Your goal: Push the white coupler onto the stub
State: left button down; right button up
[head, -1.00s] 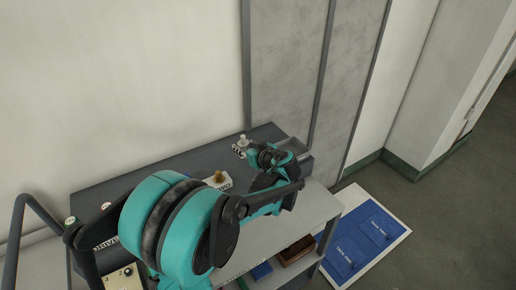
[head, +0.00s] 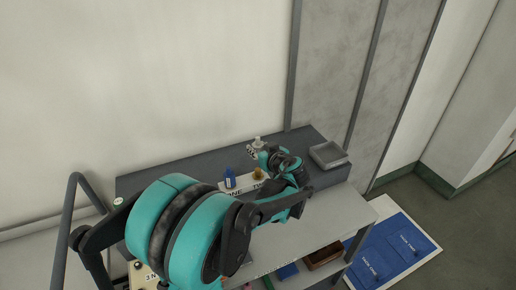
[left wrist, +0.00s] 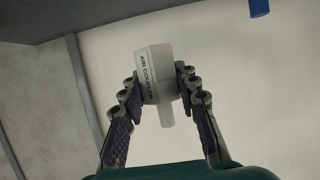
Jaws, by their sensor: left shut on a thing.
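The white coupler (left wrist: 158,75), a blocky piece lettered "AIR COUPLER" with a narrower tube end, is held between both fingers of my left gripper (left wrist: 158,88) in the left wrist view. In the head view the coupler (head: 258,143) shows at the fingertips of my left gripper (head: 263,155), above the dark bench. A brass stub (head: 258,173) and a blue stub (head: 229,178) stand on a white lettered block (head: 243,187), nearer than the coupler. The coupler is apart from both. My arm hides part of the block. My right gripper is out of view.
A grey open tray (head: 328,154) sits at the bench's right end. The dark bench (head: 165,180) runs along the pale wall. A lower grey shelf (head: 325,215) is in front, with small items beneath. A blue panel (head: 390,245) lies on the floor at right.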

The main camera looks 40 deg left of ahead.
aim_at(258, 169)
pick_arm(q)
jog(key=shift+f+b, duration=1.95)
jog(key=shift+f, duration=0.65)
jog(key=shift+f+b, duration=1.8)
jog(key=shift+f, duration=0.3)
jog(key=c, duration=1)
grip_release()
jog(key=shift+c, duration=0.2)
jog(key=v, duration=1.2)
jog(key=shift+r, duration=0.15)
